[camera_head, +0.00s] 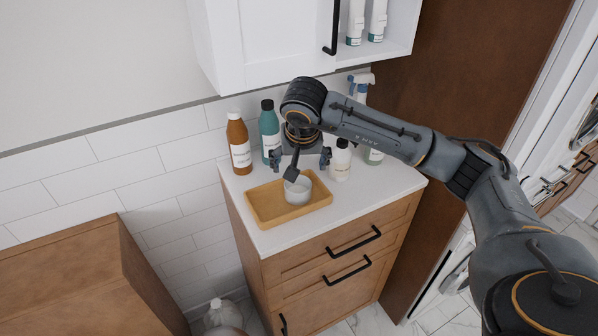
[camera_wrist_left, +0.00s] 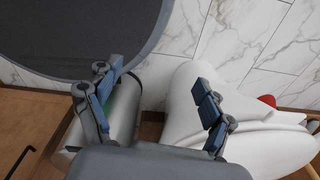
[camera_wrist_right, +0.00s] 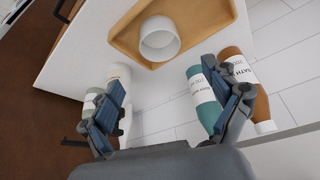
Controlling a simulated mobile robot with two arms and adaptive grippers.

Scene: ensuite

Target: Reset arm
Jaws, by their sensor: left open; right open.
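My right gripper (camera_head: 301,160) is open above the back of the white counter, behind a wooden tray (camera_head: 258,207). Its two fingers show in the right wrist view (camera_wrist_right: 172,105) with nothing between them. My left gripper is outside the head view. In the left wrist view my left gripper (camera_wrist_left: 152,95) is open, near white rounded objects whose contact with it I cannot tell.
An amber bottle (camera_head: 238,146) and a teal bottle (camera_head: 269,132) stand left of my right gripper. A white bottle (camera_head: 340,162) stands to its right. A white wall cabinet (camera_head: 262,40) hangs above. A lower wooden cabinet (camera_head: 75,275) stands at left.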

